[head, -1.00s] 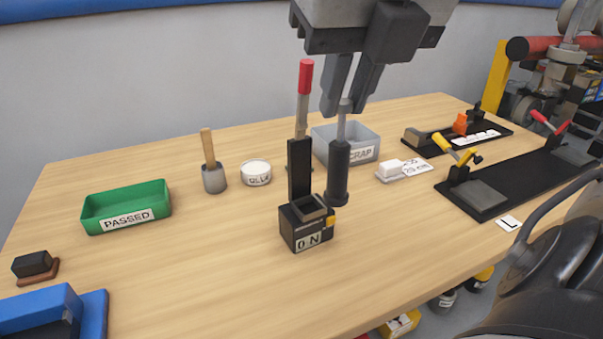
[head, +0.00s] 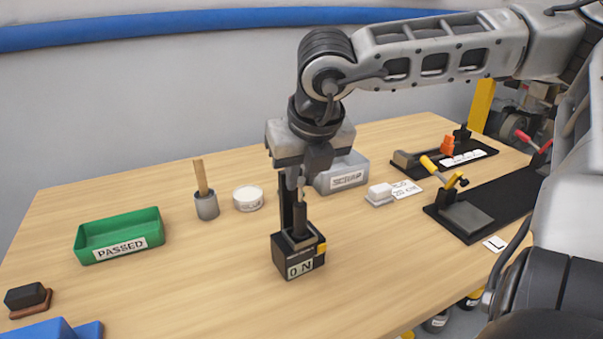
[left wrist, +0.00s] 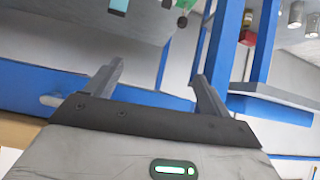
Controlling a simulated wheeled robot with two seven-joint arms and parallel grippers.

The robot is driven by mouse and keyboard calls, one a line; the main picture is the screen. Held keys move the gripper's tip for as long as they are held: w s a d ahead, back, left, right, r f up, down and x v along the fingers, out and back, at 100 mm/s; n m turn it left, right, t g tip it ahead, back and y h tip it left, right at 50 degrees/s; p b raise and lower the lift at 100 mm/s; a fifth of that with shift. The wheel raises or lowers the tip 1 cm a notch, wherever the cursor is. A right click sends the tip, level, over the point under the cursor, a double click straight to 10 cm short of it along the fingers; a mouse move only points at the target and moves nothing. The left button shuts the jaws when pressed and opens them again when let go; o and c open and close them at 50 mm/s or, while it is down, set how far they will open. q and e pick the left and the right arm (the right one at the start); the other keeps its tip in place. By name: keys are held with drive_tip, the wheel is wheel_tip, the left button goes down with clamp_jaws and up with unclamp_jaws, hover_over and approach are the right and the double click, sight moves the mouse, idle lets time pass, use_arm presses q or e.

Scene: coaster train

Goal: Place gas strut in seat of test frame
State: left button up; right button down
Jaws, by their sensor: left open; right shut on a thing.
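The test frame (head: 283,262) is a small black box with an "0 N" display, a yellow part and a black upright column, standing mid-table in the head view. The dark gas strut (head: 299,218) is upright, its lower end at the top opening of the frame. My right gripper (head: 301,184) is shut on the strut's thin upper rod, directly above the frame. The gripper and wrist hide the column's top and the red-tipped lever. Whether the strut is fully seated cannot be told. My left gripper (left wrist: 155,85) is open and empty in the left wrist view, away from the table objects.
A green PASSED tray (head: 82,244) lies left, with a grey pot with a wooden handle (head: 207,206) and a white round tub (head: 248,198) behind. The grey SCRAP bin (head: 345,180) is behind the gripper. Black clamp fixtures (head: 480,222) lie right.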

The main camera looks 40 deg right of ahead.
drive_tip(key=shift+f, duration=0.15)
drive_tip(key=shift+f+b, duration=0.3)
drive_tip(key=shift+b, duration=0.15)
drive_tip(key=c, duration=1.4)
unclamp_jaws()
drive_tip(key=shift+r, duration=0.15)
drive_tip(key=shift+o, duration=0.2)
drive_tip(key=shift+r+p, duration=0.35)
drive_tip(key=shift+p, duration=0.35)
drive_tip(key=b+v, duration=0.1)
drive_tip(key=v, duration=1)
drive_tip(key=shift+s+r, duration=0.25)
drive_tip(key=shift+s, duration=0.05)
